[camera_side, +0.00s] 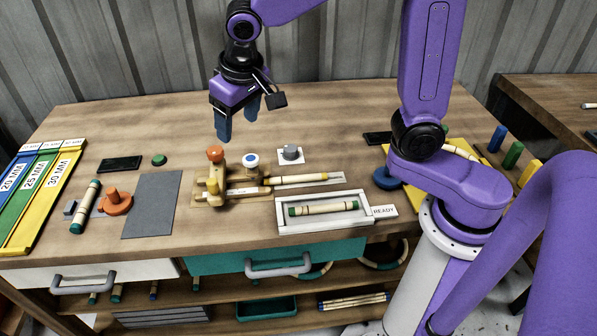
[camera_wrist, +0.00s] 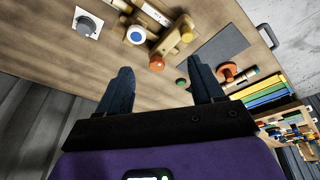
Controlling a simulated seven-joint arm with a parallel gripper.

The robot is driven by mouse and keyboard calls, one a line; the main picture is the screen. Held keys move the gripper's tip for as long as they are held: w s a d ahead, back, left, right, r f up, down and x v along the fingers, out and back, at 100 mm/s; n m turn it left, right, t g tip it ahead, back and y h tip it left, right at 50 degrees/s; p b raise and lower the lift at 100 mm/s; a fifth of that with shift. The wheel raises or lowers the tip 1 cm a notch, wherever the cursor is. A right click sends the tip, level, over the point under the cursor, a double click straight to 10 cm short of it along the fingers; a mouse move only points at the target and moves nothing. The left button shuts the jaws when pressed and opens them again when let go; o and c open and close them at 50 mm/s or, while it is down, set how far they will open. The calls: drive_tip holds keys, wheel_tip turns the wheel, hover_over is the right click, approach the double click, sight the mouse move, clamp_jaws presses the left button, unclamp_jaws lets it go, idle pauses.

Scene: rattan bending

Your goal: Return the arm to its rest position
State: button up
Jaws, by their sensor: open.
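My purple arm ends in my gripper (camera_side: 238,122), which hangs in the air above the back middle of the workbench (camera_side: 330,105). Its dark blue fingers are apart with nothing between them. In the wrist view my gripper (camera_wrist: 160,88) also shows both fingers spread, over bare wood. The wooden bending jig (camera_side: 215,185) with its orange and yellow knobs stands in front of and below the gripper, apart from it. A rattan piece with green ends (camera_side: 323,208) lies in the white READY tray (camera_side: 283,222).
Another rattan piece (camera_side: 90,198) with green ends lies at the left, beside an orange knobbed item (camera_side: 115,203). A grey mat (camera_side: 152,205) lies left of the jig. A grey knob on a white plate (camera_side: 291,153) stands behind the tray. The bench's back area is mostly clear.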

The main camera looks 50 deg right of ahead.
drive_tip(key=s+d+f+n+g, duration=0.1)
drive_tip(key=s+d+n, duration=0.2)
drive_tip(key=s, duration=0.5)
drive_tip(key=s+d+f+n+g, duration=0.1)
drive_tip(key=s+d+n, duration=0.2)
drive_tip(key=s, duration=0.6)
drive_tip(key=s+d+f+n+g+y, duration=0.1)
drive_tip(key=s+d+n, duration=0.2)
drive_tip(key=s+n, duration=0.3)
drive_tip(key=shift+s+d+f, duration=0.3)
drive_tip(key=shift+s+f, duration=0.05)
drive_tip(key=shift+s, duration=0.85)
